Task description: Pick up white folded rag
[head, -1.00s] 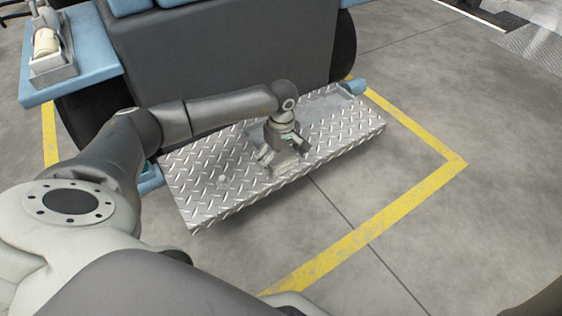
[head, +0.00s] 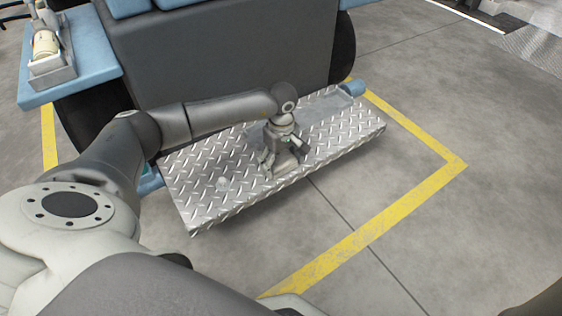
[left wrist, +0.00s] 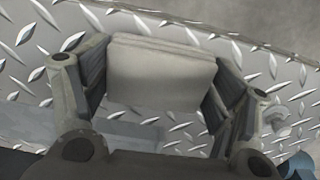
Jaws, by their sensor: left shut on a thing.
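The white folded rag (left wrist: 160,72) is a pale, layered block in the left wrist view. It lies between the two fingers of my left gripper (left wrist: 160,95), which is shut on it. In the head view the left gripper (head: 283,163) is low over the diamond-plate step (head: 215,170), and the rag (head: 284,165) shows as a small pale patch between the fingers. I cannot tell whether the rag still touches the plate. My right gripper is not in view.
A dark machine body (head: 225,45) stands behind the step. A blue ledge (head: 85,75) with a metal holder and a cream cylinder (head: 46,44) is at the upper left. Yellow-lined concrete floor (head: 430,215) is open to the right.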

